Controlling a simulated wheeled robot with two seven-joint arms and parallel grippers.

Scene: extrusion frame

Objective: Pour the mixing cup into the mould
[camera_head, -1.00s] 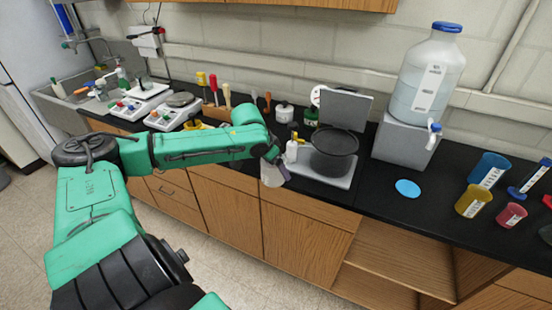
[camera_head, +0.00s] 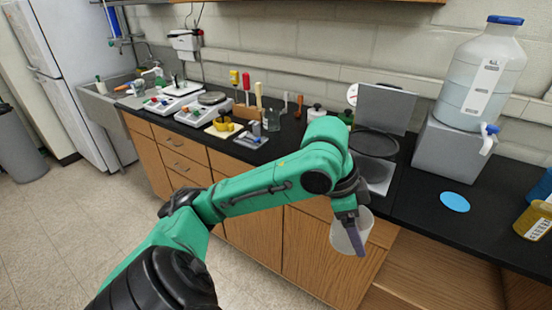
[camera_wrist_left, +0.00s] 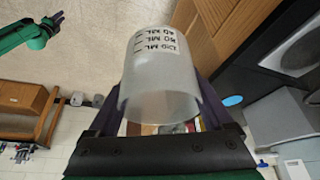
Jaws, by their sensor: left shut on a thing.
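A translucent whitish mixing cup (camera_head: 345,236) with printed mL marks is held in my left gripper (camera_head: 349,228). It hangs in front of the counter's front edge, over the cabinet fronts, apart from the counter. In the left wrist view the cup (camera_wrist_left: 160,75) sits between the two purple-grey fingers, which are shut on it. I cannot tell what it contains. No mould is clearly identifiable; a small yellow piece (camera_head: 223,124) lies on the counter near the scales. In the left wrist view another green arm, with a dark gripper (camera_wrist_left: 53,22), shows small at the upper left; its jaws are too small to read.
The black counter (camera_head: 420,215) holds scales (camera_head: 203,109), a tool rack (camera_head: 244,112), a dark round pan (camera_head: 374,145) and a water jug (camera_head: 482,75) on a grey block (camera_head: 448,150). A blue disc (camera_head: 454,202) lies on clear counter.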

